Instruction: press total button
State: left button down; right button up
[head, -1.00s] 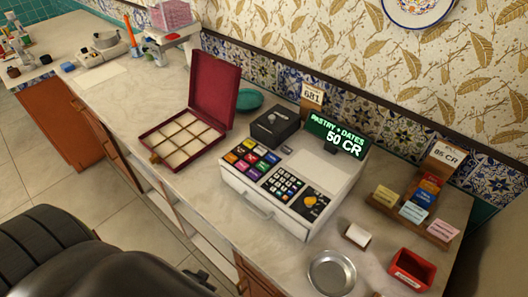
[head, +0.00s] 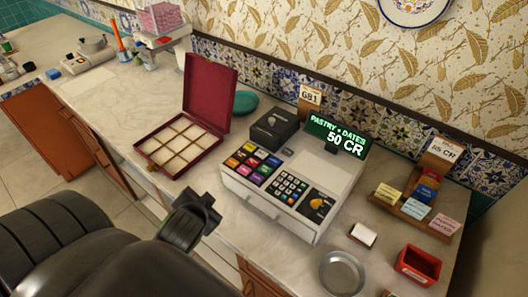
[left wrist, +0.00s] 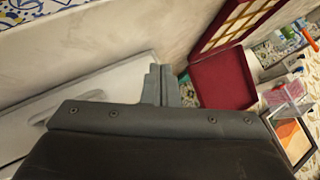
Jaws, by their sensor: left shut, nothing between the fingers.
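The white cash register (head: 268,207) stands on the counter. Its top has a block of coloured keys (head: 252,163), a dark number keypad (head: 287,186) and a dark panel with a round yellow-orange knob or button (head: 317,204). Key labels are too small to read, so I cannot tell which is total. Its display (head: 338,136) reads "PASTRY + DATES 50 CR". My left gripper (head: 208,200) is in front of the register's left side, apart from the keys. Its fingers also show in the left wrist view (left wrist: 158,86), shut and empty. My right gripper is not in view.
An open red box (head: 180,146) with compartments stands left of the register, and a black box (head: 274,127) behind it. A metal dish (head: 342,273), a red container (head: 418,265) and a card rack (head: 412,207) stand right. The counter between red box and register is clear.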

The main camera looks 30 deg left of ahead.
pick_arm(q)
jog(key=w+r+m+t, duration=0.9)
jog(key=w+r+t, duration=0.15)
jog(key=r, duration=0.45)
jog(key=w+d+r+m+g+h, duration=0.1)
jog(key=w+d+r+m+h, duration=0.25)
jog(key=d+m+h, duration=0.75)
jog(key=w+d+r+m+g+h, duration=0.15)
jog(key=r+m+h, duration=0.45)
jog(key=m, duration=1.2)
jog(key=w+a+f+m+g+y, duration=0.4)
jog(key=a+f+m+g+y, duration=0.3)
jog(key=a+f+m+g, duration=0.1)
jog(key=a+f+m, duration=0.1)
jog(key=m, duration=0.1)
jog(key=shift+a+f+m, duration=0.15)
jog(key=shift+f+m, duration=0.1)
jog(key=shift+m, duration=0.15)
jog(key=shift+f, duration=0.15)
